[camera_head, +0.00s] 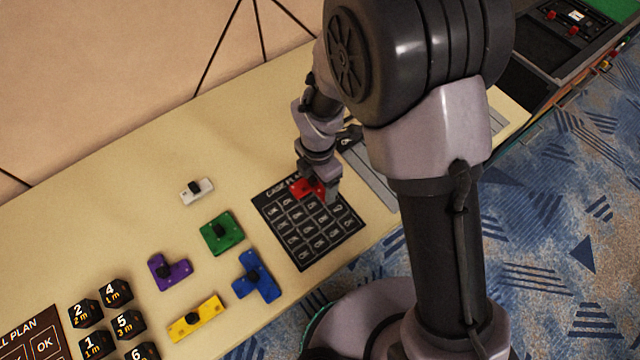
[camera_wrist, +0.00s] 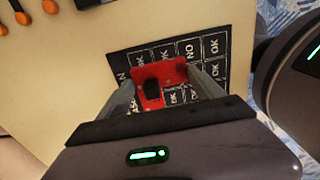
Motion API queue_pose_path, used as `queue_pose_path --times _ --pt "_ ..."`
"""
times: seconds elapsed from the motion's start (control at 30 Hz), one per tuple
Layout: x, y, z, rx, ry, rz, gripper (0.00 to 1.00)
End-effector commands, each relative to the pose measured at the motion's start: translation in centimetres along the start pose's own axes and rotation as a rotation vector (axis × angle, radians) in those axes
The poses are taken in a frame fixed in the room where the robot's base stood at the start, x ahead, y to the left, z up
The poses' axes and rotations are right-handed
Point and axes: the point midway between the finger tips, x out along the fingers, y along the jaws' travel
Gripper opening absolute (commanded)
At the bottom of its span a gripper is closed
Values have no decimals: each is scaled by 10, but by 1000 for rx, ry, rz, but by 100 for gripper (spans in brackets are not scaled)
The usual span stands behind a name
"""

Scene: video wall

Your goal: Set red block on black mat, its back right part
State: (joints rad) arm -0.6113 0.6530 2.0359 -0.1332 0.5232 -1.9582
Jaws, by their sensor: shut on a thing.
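The red block (camera_head: 302,187) is between the fingers of my gripper (camera_head: 318,190), at the back part of the black mat (camera_head: 308,262). In the wrist view the red block (camera_wrist: 172,75) shows a black knob and lies between the two grey fingers of my gripper (camera_wrist: 165,85), which is shut on it. The mat (camera_wrist: 125,62) carries printed cells reading OK and NO, and the block covers some of them. I cannot tell whether the block touches the mat or is a little above it.
A white block (camera_head: 197,190), green block (camera_head: 222,233), purple block (camera_head: 168,270), blue block (camera_head: 257,278) and yellow block (camera_head: 198,318) lie left of the mat. Black numbered pieces (camera_head: 100,318) stand at the lower left. A grey strip (camera_head: 370,175) lies right of the mat.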

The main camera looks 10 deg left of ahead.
Motion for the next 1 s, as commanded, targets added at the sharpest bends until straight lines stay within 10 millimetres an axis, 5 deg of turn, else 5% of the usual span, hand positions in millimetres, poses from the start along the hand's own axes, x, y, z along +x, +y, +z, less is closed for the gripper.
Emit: queue_pose_path --times 0.17,0.3,0.67,0.7,0.8,1.0 --pt "10 10 14 0 0 0 23" --pt "38 9 13 0 1 -2 23" --pt "40 9 13 1 0 0 23" --pt "39 9 13 1 0 0 84" --pt "39 9 13 1 0 0 98" --pt "39 9 13 1 0 0 98"
